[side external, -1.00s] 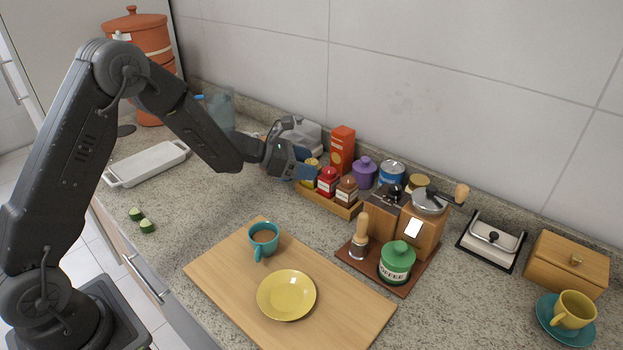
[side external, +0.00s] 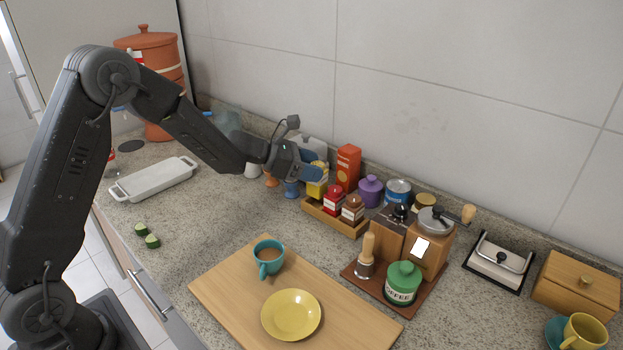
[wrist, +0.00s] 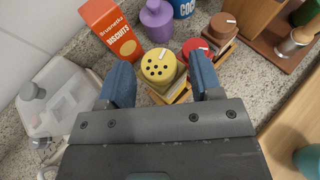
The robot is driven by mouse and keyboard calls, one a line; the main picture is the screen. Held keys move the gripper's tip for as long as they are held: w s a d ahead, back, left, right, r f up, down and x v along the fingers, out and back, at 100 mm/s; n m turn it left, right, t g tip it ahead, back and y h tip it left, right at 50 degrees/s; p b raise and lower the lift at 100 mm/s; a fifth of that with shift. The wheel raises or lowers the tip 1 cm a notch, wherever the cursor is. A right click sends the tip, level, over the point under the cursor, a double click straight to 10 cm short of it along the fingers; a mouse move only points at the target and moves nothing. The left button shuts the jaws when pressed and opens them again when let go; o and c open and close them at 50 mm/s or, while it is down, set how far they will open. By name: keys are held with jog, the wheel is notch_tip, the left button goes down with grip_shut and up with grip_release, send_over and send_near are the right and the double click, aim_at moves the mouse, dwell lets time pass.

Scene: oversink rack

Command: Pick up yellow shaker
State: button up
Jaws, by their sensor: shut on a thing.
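The yellow shaker (side external: 316,182) is between the fingers of my gripper (side external: 312,174), at the left end of the small wooden tray (side external: 333,219). In the wrist view the shaker's round yellow top with dark holes (wrist: 159,67) shows between the two blue fingertips (wrist: 160,85). My gripper is shut on the shaker. The shaker looks upright; its lower part is mostly hidden, and I cannot tell whether it is clear of the tray. A red shaker (side external: 334,199) and a brown shaker (side external: 352,209) stand in the tray to its right.
An orange biscuits box (side external: 347,168), a purple jar (side external: 370,190) and a blue can (side external: 397,192) stand close behind the tray. A coffee grinder (side external: 428,245) is at right. A cutting board (side external: 225,285) with a teal cup and yellow plate lies in front.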

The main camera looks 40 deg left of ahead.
jog(key=s+a+r, duration=0.6)
jog(key=a, duration=0.4)
jog(key=s+d+r+m+g+h, duration=0.1)
jog(key=s+d+m+g+h, duration=0.15)
jog(key=s+d, duration=0.6)
jog(key=s+d+r+m+g+h, duration=0.15)
jog(key=s+d+m+g, duration=0.35)
jog(key=s, duration=0.6)
jog(key=w+d+f+n+g+y, duration=0.3)
jog(key=w+f+n+g+y, duration=0.2)
jog(key=n+g, duration=0.5)
notch_tip(320, 180, down, 4)
jog(key=g+y, duration=0.2)
jog(key=g, duration=0.2)
jog(key=shift+d+r+y, duration=0.15)
jog(key=shift+r+y, duration=0.1)
jog(key=shift+y, duration=0.05)
jog(key=shift+w+r, duration=0.1)
jog(key=shift+r, duration=0.05)
